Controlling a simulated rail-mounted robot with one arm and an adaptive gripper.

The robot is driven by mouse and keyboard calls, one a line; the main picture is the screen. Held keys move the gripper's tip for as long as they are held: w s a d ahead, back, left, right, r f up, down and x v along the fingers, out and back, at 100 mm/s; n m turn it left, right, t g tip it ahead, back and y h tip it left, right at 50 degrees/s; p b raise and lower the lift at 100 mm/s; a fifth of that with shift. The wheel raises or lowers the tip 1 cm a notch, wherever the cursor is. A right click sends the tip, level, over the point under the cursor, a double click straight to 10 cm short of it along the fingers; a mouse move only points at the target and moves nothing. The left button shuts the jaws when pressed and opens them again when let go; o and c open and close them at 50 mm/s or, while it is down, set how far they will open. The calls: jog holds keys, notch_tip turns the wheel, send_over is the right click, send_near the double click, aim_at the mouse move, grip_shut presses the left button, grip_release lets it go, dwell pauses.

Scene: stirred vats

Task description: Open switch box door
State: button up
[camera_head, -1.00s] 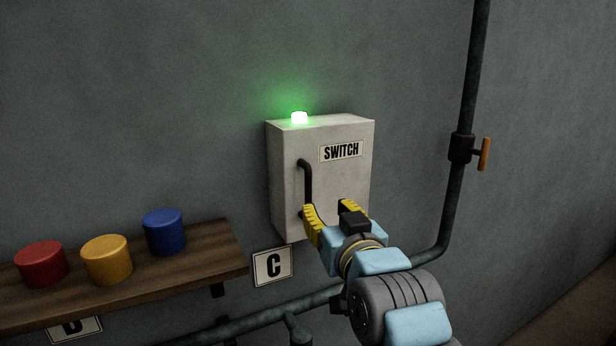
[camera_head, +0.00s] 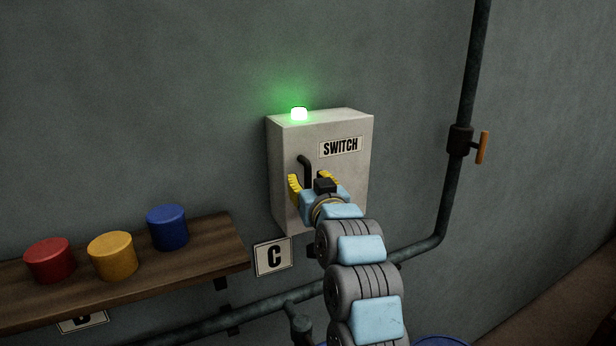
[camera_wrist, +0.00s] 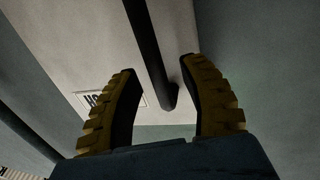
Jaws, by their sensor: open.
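The switch box (camera_head: 350,170) is a pale box on the wall with a SWITCH label (camera_head: 340,147) and a lit green lamp (camera_head: 299,114) on top. Its door looks shut. A dark bar handle (camera_head: 305,165) stands on the left side of the door. My gripper (camera_head: 311,183) is open in front of the door, its yellow fingers on either side of the handle's lower part. In the wrist view the handle (camera_wrist: 150,50) runs between the open fingers (camera_wrist: 157,85). I cannot tell whether either finger touches it. The handle's lower end is hidden in the head view.
A wooden shelf (camera_head: 130,285) at left carries a red (camera_head: 50,261), a yellow (camera_head: 111,257) and a blue cylinder (camera_head: 167,228). A C sign (camera_head: 273,257) hangs below the box. A pipe (camera_head: 455,200) with an orange-handled valve (camera_head: 481,148) runs at right.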

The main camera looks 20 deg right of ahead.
jog(key=shift+w, duration=0.2)
grip_shut()
jog(key=shift+s, duration=0.15)
